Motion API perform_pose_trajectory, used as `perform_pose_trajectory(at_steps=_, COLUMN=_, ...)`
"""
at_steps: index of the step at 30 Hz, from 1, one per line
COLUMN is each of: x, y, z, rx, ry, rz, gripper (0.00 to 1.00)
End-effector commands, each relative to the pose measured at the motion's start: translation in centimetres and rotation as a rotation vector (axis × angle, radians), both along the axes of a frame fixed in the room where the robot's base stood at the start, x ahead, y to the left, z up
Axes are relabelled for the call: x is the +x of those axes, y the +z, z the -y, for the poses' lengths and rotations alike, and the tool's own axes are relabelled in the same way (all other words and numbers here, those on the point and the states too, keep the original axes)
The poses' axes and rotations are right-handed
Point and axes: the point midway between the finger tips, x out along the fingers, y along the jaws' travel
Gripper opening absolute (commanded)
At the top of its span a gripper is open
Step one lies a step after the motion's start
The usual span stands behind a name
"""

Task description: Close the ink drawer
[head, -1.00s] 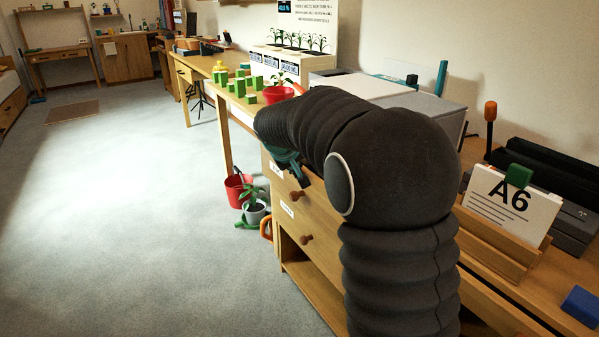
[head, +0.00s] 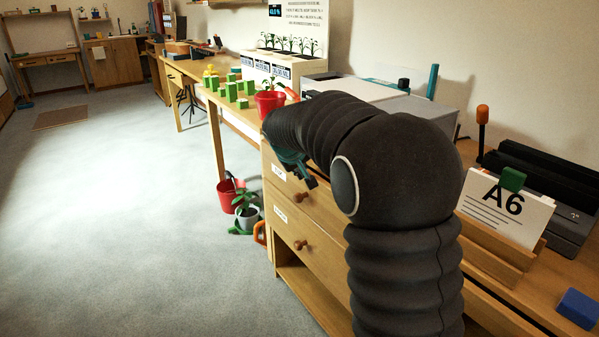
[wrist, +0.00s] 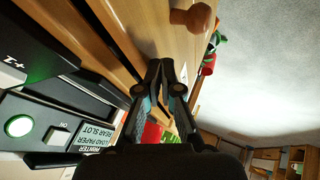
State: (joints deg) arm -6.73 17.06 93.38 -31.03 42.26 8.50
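The wooden cabinet in the head view has two drawer fronts. The upper front (head: 318,207) has a small label and a round knob (head: 298,197); the lower front (head: 325,260) has a label and a knob (head: 301,245). The labels are too small to read surely, so I cannot tell which is the ink drawer. Both fronts look about flush, though my arm hides their right parts. My gripper (head: 308,180) is in front of the upper drawer, near its knob. In the wrist view, the fingertips (wrist: 160,75) are together with nothing between them, beside a wooden knob (wrist: 193,17).
A red pot (head: 268,104) and green blocks (head: 240,90) stand on the long table behind. A card holder (head: 490,250) and a blue block (head: 578,308) are at right. Open floor lies left.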

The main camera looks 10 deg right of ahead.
Motion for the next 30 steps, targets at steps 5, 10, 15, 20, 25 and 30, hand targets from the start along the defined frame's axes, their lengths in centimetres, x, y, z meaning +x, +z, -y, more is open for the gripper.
perform_pose_trajectory(at_steps=5, x=-0.4, y=-0.3, z=-1.3, rx=-0.001, ry=0.0, rz=0.0, gripper=0.0)
perform_pose_trajectory(at_steps=10, x=-1.4, y=0.4, z=-3.9, rx=-0.002, ry=0.0, rz=0.004, gripper=0.0)
perform_pose_trajectory(at_steps=15, x=-3.4, y=3.6, z=-4.7, rx=0.0, ry=-0.004, rz=0.004, gripper=0.0)
perform_pose_trajectory(at_steps=20, x=-4.9, y=6.0, z=-5.4, rx=-0.001, ry=-0.005, rz=0.004, gripper=0.0)
perform_pose_trajectory(at_steps=25, x=-6.0, y=7.4, z=-5.9, rx=-0.001, ry=-0.007, rz=0.001, gripper=0.0)
perform_pose_trajectory(at_steps=30, x=-6.3, y=7.9, z=-6.4, rx=-0.002, ry=0.012, rz=-0.004, gripper=0.0)
